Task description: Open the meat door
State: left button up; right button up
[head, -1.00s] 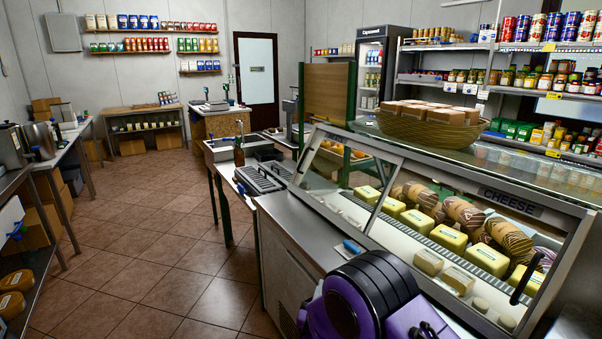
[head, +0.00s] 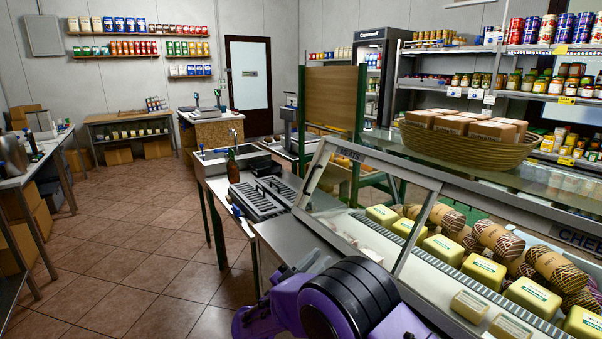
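The glass display case runs along the right. Its top rail carries a MEATS label (head: 347,155) at the far end and a partly cut-off CHEESE label (head: 580,239) at the near end. The slanted meat door pane (head: 372,198) is under the MEATS label, with a metal frame bar at its right edge. I cannot tell whether it is shut, and its handle is not clear. My purple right arm is at the bottom centre, and its gripper (head: 292,273) is low beside the case's near-left side. Its fingers are unclear. My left gripper is not in view.
A steel counter with a black ridged tray (head: 265,196) and a brown bottle (head: 232,165) adjoins the case's far end. A wicker basket (head: 408,137) of packages stands on top of the case. Side tables line the left. The tiled floor (head: 135,235) between is clear.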

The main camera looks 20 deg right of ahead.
aim_at(424, 181)
jog(key=i, duration=1.4)
jog(key=z, duration=0.1)
